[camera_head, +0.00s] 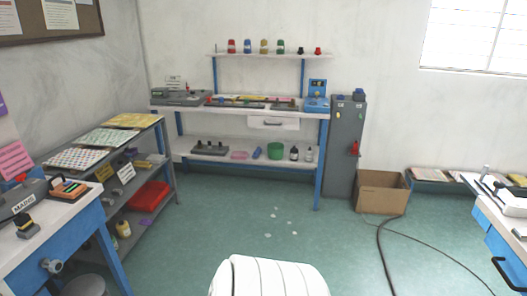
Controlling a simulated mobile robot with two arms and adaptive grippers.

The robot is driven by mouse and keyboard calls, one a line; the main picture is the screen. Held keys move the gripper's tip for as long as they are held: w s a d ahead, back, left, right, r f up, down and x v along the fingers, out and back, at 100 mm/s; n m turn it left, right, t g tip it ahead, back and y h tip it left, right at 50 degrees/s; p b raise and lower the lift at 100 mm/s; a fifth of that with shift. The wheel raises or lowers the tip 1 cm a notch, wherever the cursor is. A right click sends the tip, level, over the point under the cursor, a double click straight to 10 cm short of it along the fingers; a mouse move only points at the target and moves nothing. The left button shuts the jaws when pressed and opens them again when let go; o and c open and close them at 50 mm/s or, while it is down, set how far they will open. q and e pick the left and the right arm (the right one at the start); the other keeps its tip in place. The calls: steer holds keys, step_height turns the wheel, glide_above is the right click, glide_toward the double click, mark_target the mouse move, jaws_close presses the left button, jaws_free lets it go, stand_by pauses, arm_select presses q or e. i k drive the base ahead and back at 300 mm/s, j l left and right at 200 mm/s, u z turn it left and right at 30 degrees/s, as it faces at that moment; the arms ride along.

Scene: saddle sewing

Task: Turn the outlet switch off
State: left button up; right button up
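No outlet switch can be made out for certain. A grey box labelled MAINS (24,204) stands on the blue-sided table at the left edge, with a small red part (21,178) on top. The box is cut by the picture's edge, and its switch position is too small to tell. A small round grey fitting (52,266) is on the table's blue side; I cannot tell what it is. Neither of my grippers is in view.
A shelf rack (157,150) stands at the left, and a workbench (185,114) at the back wall beside a grey cabinet (345,150). A cardboard box (381,197) and a dark cable (379,245) lie on the right floor. The middle floor is mostly clear.

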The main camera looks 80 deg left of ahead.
mark_target(21, 178)
steer(key=u, duration=4.45)
steer(key=i+j+z, duration=0.3)
steer(key=i, duration=0.25)
steer(key=i+j+z, duration=0.3)
steer(key=i+j, duration=0.15)
steer(key=i, duration=0.05)
